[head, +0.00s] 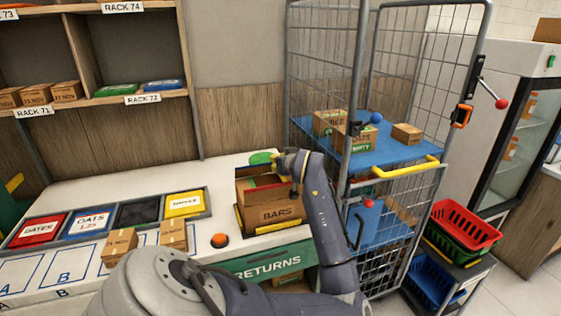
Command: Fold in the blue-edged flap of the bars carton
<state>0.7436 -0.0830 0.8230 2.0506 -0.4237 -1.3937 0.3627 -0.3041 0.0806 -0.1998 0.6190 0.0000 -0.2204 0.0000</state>
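The brown bars carton (272,213), labelled BARS, stands at the right end of the white counter. A green-edged flap (261,158) sticks out at its far side. I cannot make out a blue edge; my arm covers the carton's right side. My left gripper (289,168) is over the carton's far right corner, close to the green-edged flap; I cannot tell whether it touches. Its fingers are too small and dark to read. My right gripper is not in view.
Two small cartons (120,245) (173,234) and an orange button (220,240) are on the counter left of the carton. Labelled bins (184,204) lie behind them. A wire cage trolley (357,170) with a blue shelf stands close on the right.

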